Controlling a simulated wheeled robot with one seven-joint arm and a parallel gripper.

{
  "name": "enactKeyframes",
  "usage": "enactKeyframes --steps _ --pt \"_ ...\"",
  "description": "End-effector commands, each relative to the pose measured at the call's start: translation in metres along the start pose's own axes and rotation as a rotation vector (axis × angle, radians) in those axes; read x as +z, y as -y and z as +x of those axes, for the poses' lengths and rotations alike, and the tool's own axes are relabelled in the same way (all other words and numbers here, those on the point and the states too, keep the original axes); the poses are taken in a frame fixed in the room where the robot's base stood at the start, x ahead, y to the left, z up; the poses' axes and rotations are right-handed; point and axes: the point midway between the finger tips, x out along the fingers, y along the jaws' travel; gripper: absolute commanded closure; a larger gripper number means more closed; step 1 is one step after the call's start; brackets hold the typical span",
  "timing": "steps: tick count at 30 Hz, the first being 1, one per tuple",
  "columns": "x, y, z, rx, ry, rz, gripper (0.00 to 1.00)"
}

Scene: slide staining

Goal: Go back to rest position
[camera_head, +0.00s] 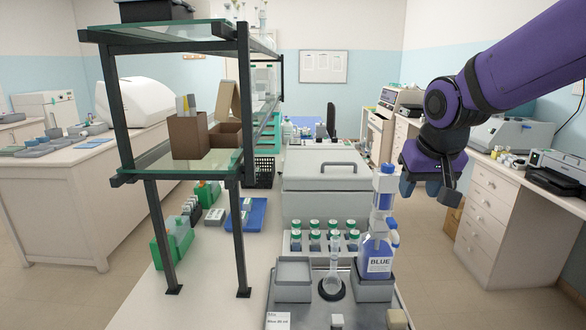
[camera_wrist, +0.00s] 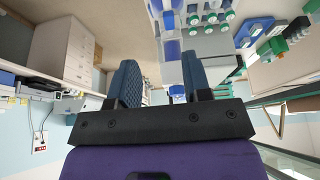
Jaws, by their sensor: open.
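My gripper (camera_head: 428,190) hangs at the end of my purple arm, right of the bench, in the head view. It is in the air beside the blue-liquid bottle. In the wrist view my gripper (camera_wrist: 160,80) shows two blue ridged fingers set apart with nothing between them. The bottle labelled BLUE (camera_head: 378,262) stands upright in a grey holder (camera_head: 374,291) on the bench. It is apart from my gripper.
A black-framed glass shelf (camera_head: 217,165) stands at left. A drawer cabinet (camera_head: 497,222) is at right, with open floor before it.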

Motion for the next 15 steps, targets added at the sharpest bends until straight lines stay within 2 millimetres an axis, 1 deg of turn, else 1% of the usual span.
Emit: enactKeyframes --steps 1,6,12,15 --pt "0.011 -0.005 -0.014 0.001 -0.01 0.001 0.55" --pt "0.051 -0.022 -0.05 0.002 -0.026 -0.007 0.55" --pt "0.102 -0.037 -0.081 -0.006 -0.043 -0.017 0.55" --pt "0.127 -0.042 -0.092 -0.013 -0.05 -0.024 0.55"
